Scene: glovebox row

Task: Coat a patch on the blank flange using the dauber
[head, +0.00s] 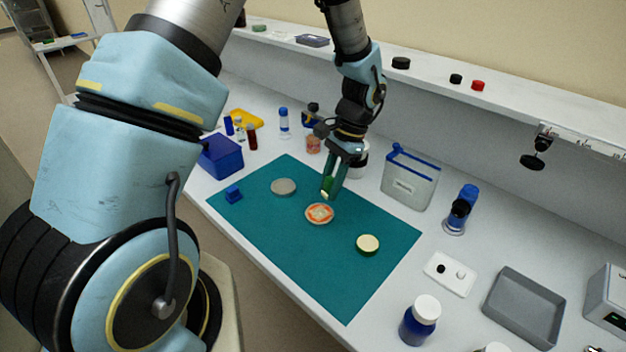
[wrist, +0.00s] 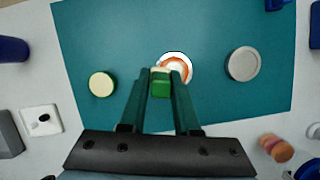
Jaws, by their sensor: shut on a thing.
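My gripper (head: 332,180) is shut on a green dauber (head: 327,185) with a pale tip, above the teal mat (head: 300,255). In the wrist view the dauber (wrist: 159,92) sits between the fingertips. Just below it is a round disc with an orange and white face (head: 320,213), partly hidden by the dauber in the wrist view (wrist: 178,62). A plain grey disc (head: 284,187) lies to its left on the mat, and at right in the wrist view (wrist: 244,63). I cannot tell for sure which disc is the blank flange, nor whether the dauber touches anything.
A cream-topped round piece (head: 368,244) and a small blue block (head: 233,194) are on the mat. A clear blue-edged container (head: 410,180) stands behind it, a blue box (head: 222,157) to the left. A white-capped bottle (head: 420,320) and grey tray (head: 523,308) are at right.

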